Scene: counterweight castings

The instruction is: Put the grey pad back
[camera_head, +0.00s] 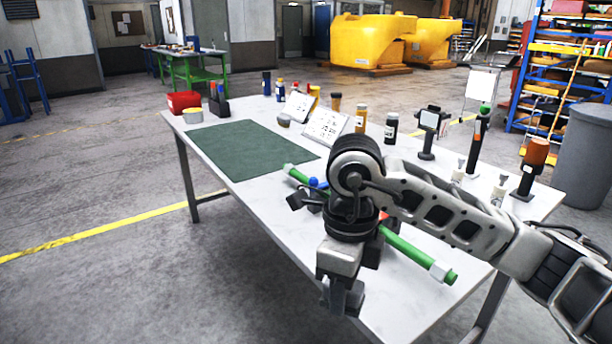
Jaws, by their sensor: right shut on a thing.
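My right gripper (343,300) points down at the table's near left edge, in front of the green bar. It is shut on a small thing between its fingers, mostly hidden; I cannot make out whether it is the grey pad. No grey pad shows clearly elsewhere. My left gripper is not in view.
A green bar (408,252) with a pale nut lies across the white table (265,207), partly behind my arm. A dark green mat (245,148) lies at the table's left. Bottles, sign cards (325,126) and tools line the far side.

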